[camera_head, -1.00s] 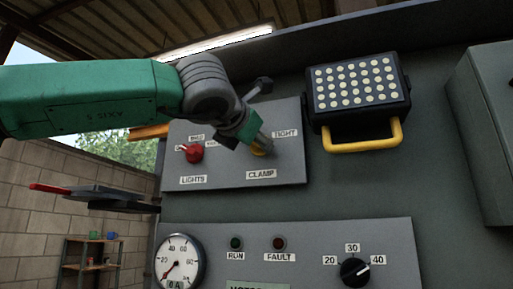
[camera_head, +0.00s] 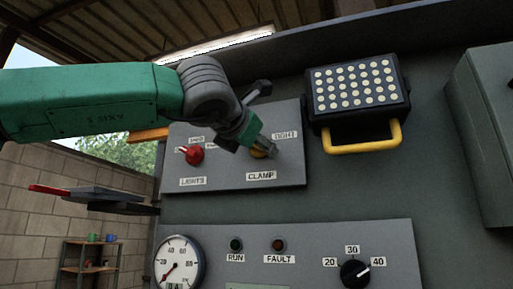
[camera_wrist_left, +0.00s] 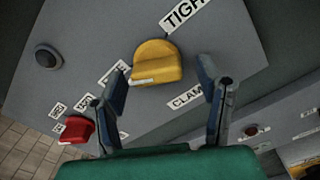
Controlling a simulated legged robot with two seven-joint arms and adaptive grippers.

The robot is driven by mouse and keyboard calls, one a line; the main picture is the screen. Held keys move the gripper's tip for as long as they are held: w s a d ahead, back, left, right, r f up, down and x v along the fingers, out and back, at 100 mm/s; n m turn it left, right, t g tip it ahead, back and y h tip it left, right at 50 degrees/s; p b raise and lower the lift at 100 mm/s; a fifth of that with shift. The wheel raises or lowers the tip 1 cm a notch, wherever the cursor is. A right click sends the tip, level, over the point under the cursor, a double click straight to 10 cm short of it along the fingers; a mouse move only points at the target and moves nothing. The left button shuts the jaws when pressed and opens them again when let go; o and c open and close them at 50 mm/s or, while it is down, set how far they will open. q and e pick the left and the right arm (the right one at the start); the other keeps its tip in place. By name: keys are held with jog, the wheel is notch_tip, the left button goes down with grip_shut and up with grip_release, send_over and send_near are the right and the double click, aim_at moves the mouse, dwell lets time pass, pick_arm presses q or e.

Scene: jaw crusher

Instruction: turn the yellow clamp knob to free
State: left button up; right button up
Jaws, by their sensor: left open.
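The yellow clamp knob (camera_wrist_left: 157,62) sits on a grey panel above the CLAMP label (camera_head: 261,176). In the left wrist view it lies just beyond and between the two spread fingers of my left gripper (camera_wrist_left: 165,95), with no finger seen touching it. The TIGHT label (camera_wrist_left: 184,14) is beside it; another label on its other side is partly hidden by a finger. In the head view my left gripper (camera_head: 262,147) covers much of the yellow knob (camera_head: 258,154). My right gripper is in neither view.
A red LIGHTS knob (camera_head: 195,155) is left of the clamp knob on the same panel. A lamp with a yellow handle (camera_head: 362,136) juts out to the right. Below are a gauge (camera_head: 180,262), RUN and FAULT lights and a black dial (camera_head: 354,273).

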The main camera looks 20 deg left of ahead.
pick_arm(q)
jog(key=s, duration=1.1)
jog(key=shift+s+a+f, duration=0.15)
jog(key=shift+s+a, duration=0.1)
jog(key=shift+a, duration=0.05)
jog(key=shift+s, duration=0.1)
